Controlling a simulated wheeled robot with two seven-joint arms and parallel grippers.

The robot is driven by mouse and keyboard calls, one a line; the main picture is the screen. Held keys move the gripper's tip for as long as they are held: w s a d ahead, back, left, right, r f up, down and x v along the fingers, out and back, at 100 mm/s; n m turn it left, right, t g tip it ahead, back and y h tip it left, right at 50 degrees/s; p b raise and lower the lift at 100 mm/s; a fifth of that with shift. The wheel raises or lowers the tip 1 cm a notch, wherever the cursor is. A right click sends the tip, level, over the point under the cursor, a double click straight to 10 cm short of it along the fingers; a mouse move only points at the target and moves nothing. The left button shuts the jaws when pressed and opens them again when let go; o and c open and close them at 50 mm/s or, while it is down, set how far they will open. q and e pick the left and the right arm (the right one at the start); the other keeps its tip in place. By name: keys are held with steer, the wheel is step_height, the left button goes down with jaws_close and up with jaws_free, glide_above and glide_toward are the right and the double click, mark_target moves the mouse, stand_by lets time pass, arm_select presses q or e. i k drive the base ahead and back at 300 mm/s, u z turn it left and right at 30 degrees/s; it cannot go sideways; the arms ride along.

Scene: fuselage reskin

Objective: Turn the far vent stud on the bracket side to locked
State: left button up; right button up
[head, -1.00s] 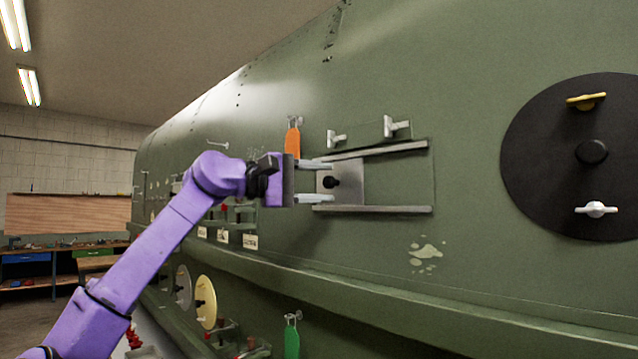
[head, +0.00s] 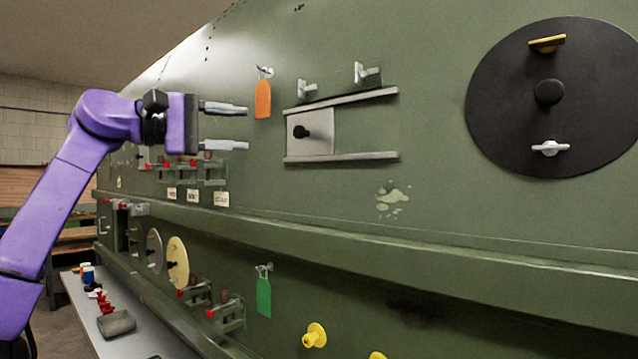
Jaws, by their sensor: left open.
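My left gripper (head: 240,128) is open and empty, its two fingers pointing right in front of the green fuselage side. It is left of a grey metal plate with a black knob (head: 301,132), which sits between two horizontal rails. Two pale wing-shaped studs stand above the upper rail, a left one (head: 305,89) and a right one (head: 367,74). A large black disc (head: 510,105) at the right carries a yellow wing stud (head: 547,43), a black knob and a white wing stud (head: 550,148). I cannot tell which stud is the named one. My right gripper is not in view.
An orange tag (head: 262,99) hangs beside the gripper's fingertips, and a green tag (head: 264,295) hangs lower. Brackets with red parts, round plates and yellow knobs (head: 314,335) stick out below. A long ledge (head: 400,232) crosses the fuselage. A grey bench (head: 140,342) with small parts stands lower left.

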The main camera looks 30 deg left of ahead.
mark_target(303, 90)
steer(key=k, duration=1)
